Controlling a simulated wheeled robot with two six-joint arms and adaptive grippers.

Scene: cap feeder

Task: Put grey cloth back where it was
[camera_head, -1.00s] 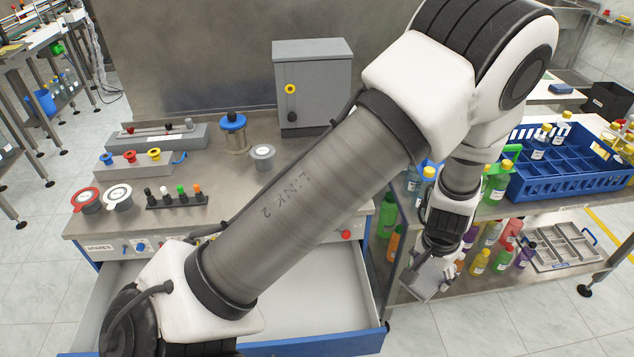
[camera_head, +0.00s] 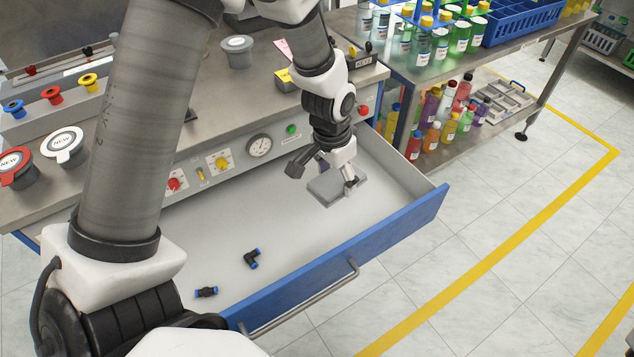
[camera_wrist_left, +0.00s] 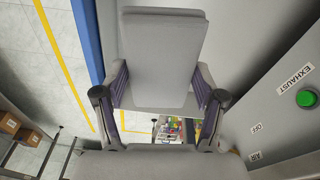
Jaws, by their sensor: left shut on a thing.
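The grey cloth (camera_head: 325,193) is a flat folded pad, held at the right end of the open drawer (camera_head: 215,245). My left gripper (camera_head: 338,178) is shut on it from above. In the left wrist view the cloth (camera_wrist_left: 162,60) lies between the two fingers of the gripper (camera_wrist_left: 160,92). The cloth is low inside the drawer outline; I cannot tell whether it touches the drawer floor. My right gripper is not in view.
Two black fittings with blue ends, one straight (camera_head: 206,292) and one elbow (camera_head: 252,258), lie in the drawer's front left. The drawer's blue front (camera_head: 340,265) has a bar handle. A shelf with bottles (camera_head: 440,112) stands at the right.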

